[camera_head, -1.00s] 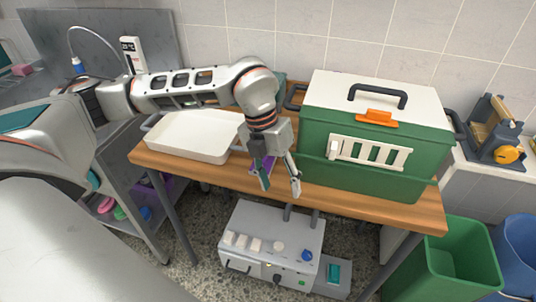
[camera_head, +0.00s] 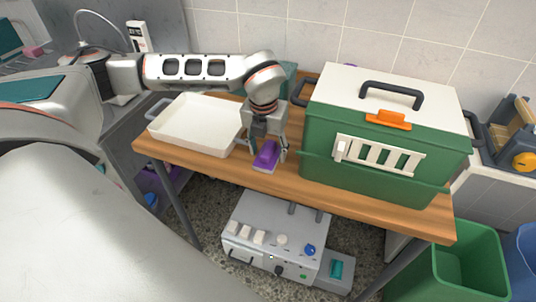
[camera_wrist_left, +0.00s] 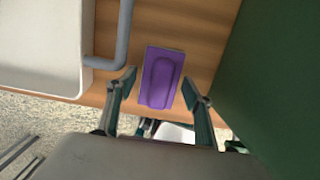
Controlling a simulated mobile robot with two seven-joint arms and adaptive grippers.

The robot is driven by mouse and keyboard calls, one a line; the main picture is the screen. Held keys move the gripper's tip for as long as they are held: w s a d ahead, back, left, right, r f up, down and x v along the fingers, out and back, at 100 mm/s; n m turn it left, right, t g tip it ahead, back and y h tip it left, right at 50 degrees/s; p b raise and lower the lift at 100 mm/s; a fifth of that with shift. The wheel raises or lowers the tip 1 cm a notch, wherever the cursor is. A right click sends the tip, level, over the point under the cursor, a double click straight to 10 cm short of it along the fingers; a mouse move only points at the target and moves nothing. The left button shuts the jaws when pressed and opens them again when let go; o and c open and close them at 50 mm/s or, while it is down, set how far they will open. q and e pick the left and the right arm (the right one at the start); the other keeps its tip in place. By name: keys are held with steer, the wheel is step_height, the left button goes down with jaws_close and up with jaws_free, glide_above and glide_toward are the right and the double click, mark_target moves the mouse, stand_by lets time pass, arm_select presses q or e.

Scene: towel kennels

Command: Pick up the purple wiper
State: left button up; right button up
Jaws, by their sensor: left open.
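The purple wiper (camera_head: 266,156) lies on the wooden table between the white tray and the green kennel, near the table's front edge. It also shows in the left wrist view (camera_wrist_left: 161,78), lying flat on the wood. My left gripper (camera_head: 268,152) is above and around it, pointing down. In the left wrist view the two fingers of my left gripper (camera_wrist_left: 157,90) stand apart, one on each side of the wiper's near end, with gaps between. I cannot tell how high the fingertips are above the table. My right gripper is not in view.
The green kennel (camera_head: 375,157) with a white lid stands close on the right. The white tray (camera_head: 188,133) with grey handles lies close on the left. A grey control box (camera_head: 272,238) is below the table. A green bin (camera_head: 462,262) stands at the lower right.

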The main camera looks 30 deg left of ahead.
mark_target(268, 147)
arm_select(q)
steer(key=shift+f, duration=0.25)
steer(key=c, duration=0.9)
steer(key=shift+o, duration=0.2)
step_height(268, 147, up, 10)
steer(key=shift+r, duration=0.1)
